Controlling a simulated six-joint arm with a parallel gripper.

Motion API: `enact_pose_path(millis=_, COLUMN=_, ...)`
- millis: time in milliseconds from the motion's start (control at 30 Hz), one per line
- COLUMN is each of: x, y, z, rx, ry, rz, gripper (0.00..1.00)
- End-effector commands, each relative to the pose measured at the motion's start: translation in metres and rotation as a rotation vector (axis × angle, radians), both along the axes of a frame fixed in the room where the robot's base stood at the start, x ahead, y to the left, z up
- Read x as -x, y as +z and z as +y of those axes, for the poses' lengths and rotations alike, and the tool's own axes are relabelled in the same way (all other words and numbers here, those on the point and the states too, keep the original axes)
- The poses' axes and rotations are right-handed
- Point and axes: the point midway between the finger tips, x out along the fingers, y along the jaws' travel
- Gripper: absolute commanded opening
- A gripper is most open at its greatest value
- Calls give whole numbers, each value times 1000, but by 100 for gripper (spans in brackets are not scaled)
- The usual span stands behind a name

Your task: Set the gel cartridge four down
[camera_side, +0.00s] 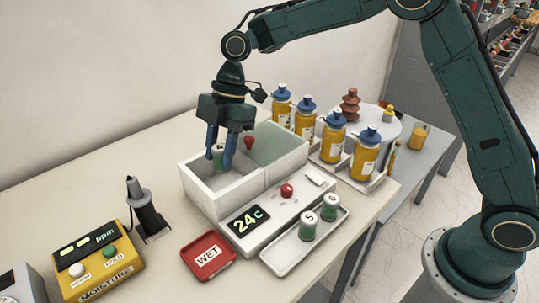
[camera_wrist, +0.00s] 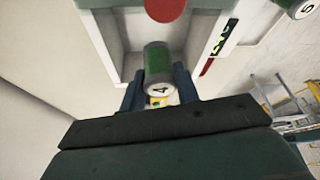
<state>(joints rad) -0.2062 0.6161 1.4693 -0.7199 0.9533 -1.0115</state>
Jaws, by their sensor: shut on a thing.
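My gripper (camera_side: 221,150) points down over the left compartment of the white two-part box (camera_side: 205,201). It is shut on a green cartridge with a pale end (camera_side: 219,157), held between the blue fingers. In the wrist view the cartridge (camera_wrist: 159,70) shows a 4 on its pale end, between the fingertips. It appears to be at about the height of the box's rim; I cannot tell whether it touches the floor. Two more green cartridges stand upright on a white tray (camera_side: 283,262): one marked 5 (camera_side: 308,226), the other (camera_side: 329,207) with an unclear number.
A red knob (camera_side: 249,142) stands near the box's divider. The box front has a 24c display (camera_side: 247,219) and a red button (camera_side: 287,191). A red WET tray (camera_side: 208,256), a yellow moisture meter (camera_side: 98,257) and several yellow bottles (camera_side: 333,138) stand around it.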

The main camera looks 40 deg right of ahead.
Motion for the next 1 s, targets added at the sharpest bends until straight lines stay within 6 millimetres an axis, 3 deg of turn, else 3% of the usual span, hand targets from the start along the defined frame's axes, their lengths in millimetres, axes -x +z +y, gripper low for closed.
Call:
enact_pose_path(millis=200, x=0, y=-22, z=0, rx=0, ry=-1, rz=1, gripper=8)
enact_pose_path(millis=467, x=0, y=-27, z=0, rx=0, ry=0, rz=1, gripper=8)
enact_pose_path(millis=800, x=1, y=-60, z=0, rx=1, ry=1, rz=2, gripper=8)
enact_pose_path(millis=1000, x=0, y=-64, z=0, rx=1, ry=1, rz=-1, gripper=8)
